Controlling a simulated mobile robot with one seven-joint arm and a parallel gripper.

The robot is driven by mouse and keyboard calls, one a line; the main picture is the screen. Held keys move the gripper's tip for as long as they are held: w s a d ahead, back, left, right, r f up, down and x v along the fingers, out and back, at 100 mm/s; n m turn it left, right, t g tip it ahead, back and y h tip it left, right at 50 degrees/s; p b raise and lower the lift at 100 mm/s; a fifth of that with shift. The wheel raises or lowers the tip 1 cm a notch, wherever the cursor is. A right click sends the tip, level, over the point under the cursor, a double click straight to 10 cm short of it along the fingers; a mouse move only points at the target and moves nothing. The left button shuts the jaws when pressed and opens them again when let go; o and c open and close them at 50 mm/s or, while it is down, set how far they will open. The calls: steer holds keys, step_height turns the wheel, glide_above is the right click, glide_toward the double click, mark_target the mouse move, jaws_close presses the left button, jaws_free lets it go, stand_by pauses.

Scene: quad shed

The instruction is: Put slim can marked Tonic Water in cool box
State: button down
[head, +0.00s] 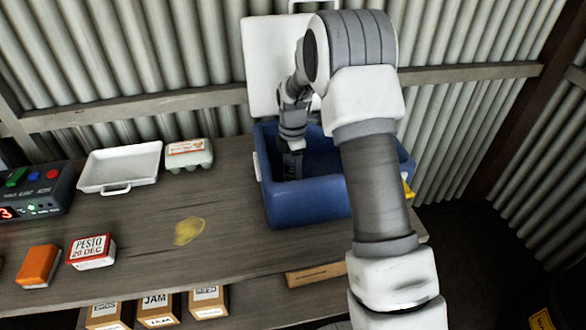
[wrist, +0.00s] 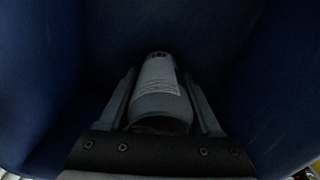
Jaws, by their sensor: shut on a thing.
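The blue cool box (head: 310,206) stands on the right part of the wooden bench with its white lid (head: 262,70) raised at the back. My gripper (head: 291,172) reaches down inside it, near its left side. In the wrist view my gripper (wrist: 165,105) is shut on a pale slim can (wrist: 159,85), with one finger on each side of it. Dark blue walls surround the can. Its print is too dim to read. The can does not show in the head view, where my arm and the box hide it. I cannot tell whether it touches the box floor.
On the bench's left are a white tray (head: 120,168), an egg carton (head: 189,154), a pesto box (head: 91,251), an orange block (head: 38,266) and a control box (head: 32,191). A yellow stain (head: 188,231) marks the clear middle. Jam boxes (head: 157,308) sit below.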

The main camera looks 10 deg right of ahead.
steer(key=shift+f, duration=0.1)
steer(key=shift+c, duration=0.4)
jaws_free()
